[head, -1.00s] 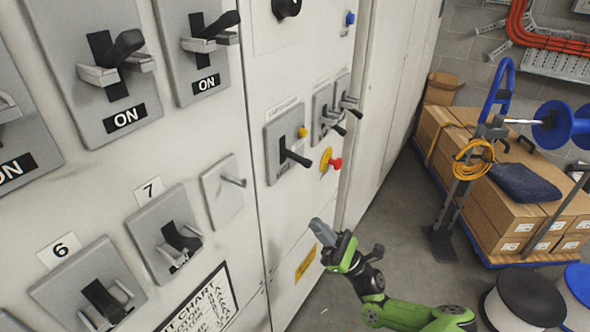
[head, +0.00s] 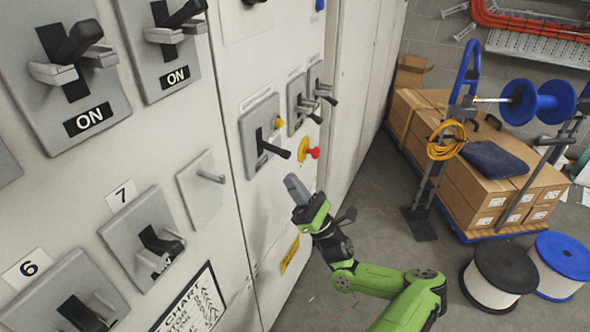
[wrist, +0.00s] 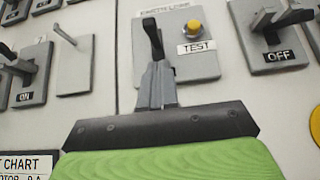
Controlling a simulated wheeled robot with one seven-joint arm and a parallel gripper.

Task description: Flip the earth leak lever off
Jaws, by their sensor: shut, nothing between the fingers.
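The earth leak lever is a black handle (head: 272,149) on a grey plate (head: 252,117), beside a yellow button (head: 279,122). In the head view it sticks out from the panel. My gripper (head: 296,188) is shut and empty, just below the handle. In the wrist view the black lever (wrist: 152,38) rises right beyond my grey fingertips (wrist: 157,84), and its plate carries a TEST label (wrist: 196,47). The fingers cover the lower part of the plate. I cannot tell whether they touch the lever.
A red push button on yellow (head: 308,152) sits right of the plate. Two small black-handled switches (head: 308,103) are above right; one reads OFF (wrist: 281,56) in the wrist view. A bare grey plate with a peg (head: 203,178) is to the left. Cable reels (head: 500,275) stand on the floor.

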